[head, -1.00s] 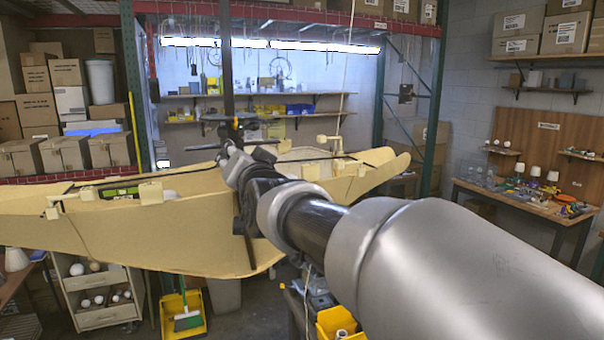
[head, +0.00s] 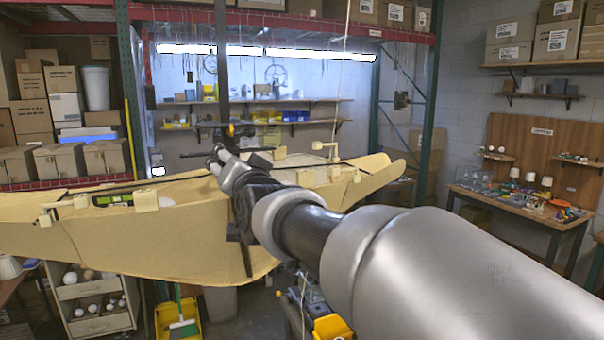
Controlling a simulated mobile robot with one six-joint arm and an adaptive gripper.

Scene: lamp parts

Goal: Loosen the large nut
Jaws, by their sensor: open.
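My gripper (head: 217,157) shows in the head view at the far end of my arm, left of the middle, small and partly merged with dark parts behind it. It is open. Beside it are a dark vertical post (head: 221,60) and a dark horizontal bar (head: 213,125) with a small yellow piece (head: 231,130). I cannot make out the large nut for certain. It may be hidden by my gripper or too small to tell. Whether my gripper touches any of these parts cannot be told.
A large tan hull-like body (head: 140,240) spans the left and middle, with a green-yellow level (head: 112,200) on it. A workbench (head: 520,205) is at the right, and a shelf (head: 265,102) is behind.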

